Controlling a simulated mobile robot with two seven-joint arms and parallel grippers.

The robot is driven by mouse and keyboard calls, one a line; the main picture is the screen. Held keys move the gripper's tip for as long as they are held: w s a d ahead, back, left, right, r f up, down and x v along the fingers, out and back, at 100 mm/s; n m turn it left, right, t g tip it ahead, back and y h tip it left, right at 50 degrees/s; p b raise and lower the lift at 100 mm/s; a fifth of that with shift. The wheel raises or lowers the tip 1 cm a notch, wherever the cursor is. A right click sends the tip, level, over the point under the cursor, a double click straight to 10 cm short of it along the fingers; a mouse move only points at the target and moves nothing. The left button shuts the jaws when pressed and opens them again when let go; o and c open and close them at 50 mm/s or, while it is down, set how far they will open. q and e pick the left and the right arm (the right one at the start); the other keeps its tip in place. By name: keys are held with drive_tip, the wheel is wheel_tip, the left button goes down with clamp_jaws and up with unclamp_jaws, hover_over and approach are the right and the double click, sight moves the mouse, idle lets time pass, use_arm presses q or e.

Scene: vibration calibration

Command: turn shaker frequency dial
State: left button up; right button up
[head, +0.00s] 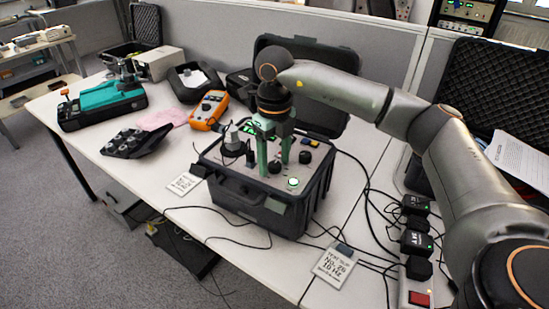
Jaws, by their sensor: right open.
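The shaker unit is a black open case (235,191) on the white table, with a light panel on top. On the panel are a dark knob (275,167) and another dark knob (305,157) to its right. I cannot tell from labels which is the frequency dial. A green-lit button (293,182) is near the panel's front right corner. My right gripper (274,171) points down over the panel with its two green fingers apart, one on each side of the first knob. Whether they touch it is unclear. My left gripper is not in view.
An orange multimeter (208,110), a pink cloth (155,119) and a teal-topped device (104,103) lie to the left. A note card (334,268) lies at front right, near black adapters (417,243) on a power strip. Cables run around the case.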

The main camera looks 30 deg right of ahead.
drive_tip(key=shift+c, duration=0.2)
clamp_jaws()
idle(0.3)
